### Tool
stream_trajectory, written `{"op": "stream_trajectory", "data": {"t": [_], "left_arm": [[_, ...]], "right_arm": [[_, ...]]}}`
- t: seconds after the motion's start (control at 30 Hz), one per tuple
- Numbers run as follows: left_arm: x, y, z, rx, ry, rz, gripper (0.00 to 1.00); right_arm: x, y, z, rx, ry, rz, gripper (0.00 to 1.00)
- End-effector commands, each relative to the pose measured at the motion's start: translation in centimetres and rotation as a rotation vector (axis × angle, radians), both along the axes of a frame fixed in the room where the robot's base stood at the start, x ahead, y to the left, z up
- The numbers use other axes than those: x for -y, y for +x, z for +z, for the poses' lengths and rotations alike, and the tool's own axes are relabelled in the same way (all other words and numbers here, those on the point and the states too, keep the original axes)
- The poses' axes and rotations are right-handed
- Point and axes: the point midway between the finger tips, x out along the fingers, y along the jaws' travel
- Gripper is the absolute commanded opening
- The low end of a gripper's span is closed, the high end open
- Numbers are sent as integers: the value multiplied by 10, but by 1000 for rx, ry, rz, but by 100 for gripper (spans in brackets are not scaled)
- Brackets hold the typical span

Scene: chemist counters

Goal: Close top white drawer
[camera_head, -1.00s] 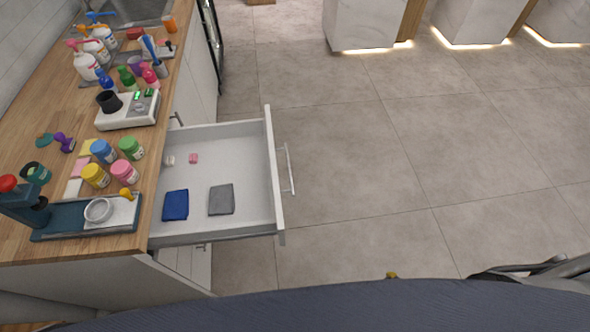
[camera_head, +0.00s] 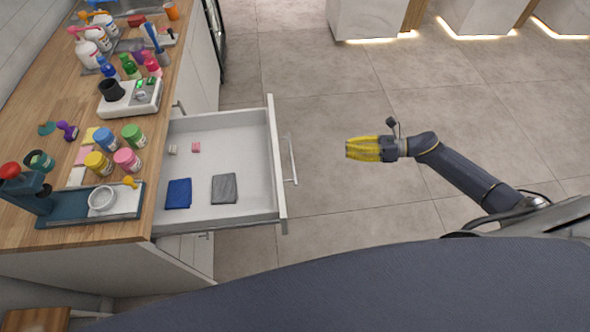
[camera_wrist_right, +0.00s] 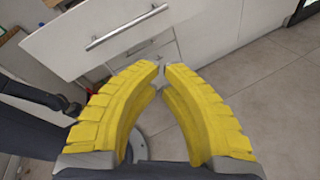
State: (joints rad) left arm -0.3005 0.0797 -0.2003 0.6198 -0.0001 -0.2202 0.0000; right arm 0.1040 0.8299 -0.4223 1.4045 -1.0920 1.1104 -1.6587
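The top white drawer (camera_head: 247,150) is pulled well out of the counter in the head view. Its front panel (camera_head: 275,165) carries a long metal handle (camera_head: 291,160). In the wrist view the white front panel (camera_wrist_right: 75,40) and its handle (camera_wrist_right: 127,27) are beyond my fingertips. My right gripper (camera_head: 348,149) has yellow fingers and is in the air to the right of the handle, apart from it, pointing towards the drawer. In the wrist view the tips of the right gripper (camera_wrist_right: 161,66) come together with nothing between them. My left gripper is not seen.
Bottles, jars and a scale (camera_head: 130,98) crowd the wooden counter (camera_head: 60,105). The tiled floor (camera_head: 320,110) right of the drawer is clear.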

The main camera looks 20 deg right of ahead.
Motion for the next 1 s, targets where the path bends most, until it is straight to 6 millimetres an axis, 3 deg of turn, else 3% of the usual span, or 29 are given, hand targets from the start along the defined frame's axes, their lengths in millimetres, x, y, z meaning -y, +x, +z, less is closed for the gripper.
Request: {"op": "stream_trajectory", "data": {"t": [0.1, 0.3, 0.67, 1.0], "left_arm": [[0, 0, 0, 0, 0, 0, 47], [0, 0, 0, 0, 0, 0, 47], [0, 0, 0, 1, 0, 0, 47], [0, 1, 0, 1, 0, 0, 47]], "right_arm": [[-22, -28, 8, 153, -47, 175, 0], [-32, -51, 14, 331, -75, 326, 0], [-45, -53, 15, 428, -84, 359, 0], [-101, -44, 5, 427, -81, 358, 0]]}}
